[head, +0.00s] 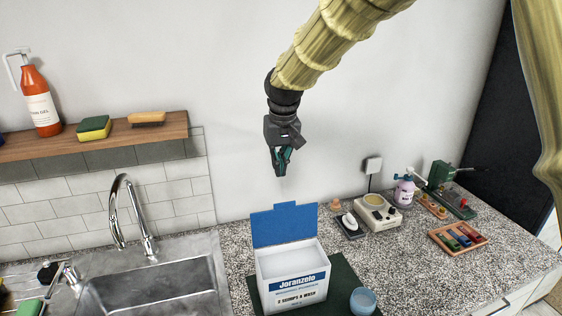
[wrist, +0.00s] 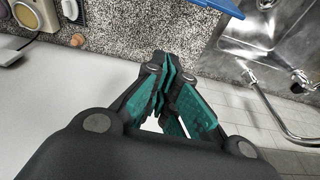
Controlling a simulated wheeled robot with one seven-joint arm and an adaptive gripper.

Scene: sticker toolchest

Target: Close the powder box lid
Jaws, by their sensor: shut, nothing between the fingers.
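The powder box (head: 292,279) is white with a blue label and stands on a dark green mat (head: 345,275) on the counter. Its blue lid (head: 284,223) is open and stands upright at the back edge. White powder shows inside the box. My gripper (head: 280,172) is shut and empty, pointing down in the air above and behind the lid, near the wall. In the wrist view the green finger pads (wrist: 170,92) are together. Only a blue edge of the lid (wrist: 218,7) shows at the top of the wrist view.
A blue cup (head: 363,300) stands right of the box. The sink (head: 150,290) with its tap (head: 130,215) is to the left. A scale-like device (head: 380,213), a spray bottle (head: 404,190) and a tray of coloured blocks (head: 458,237) are to the right. A wooden shelf (head: 90,138) hangs at left.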

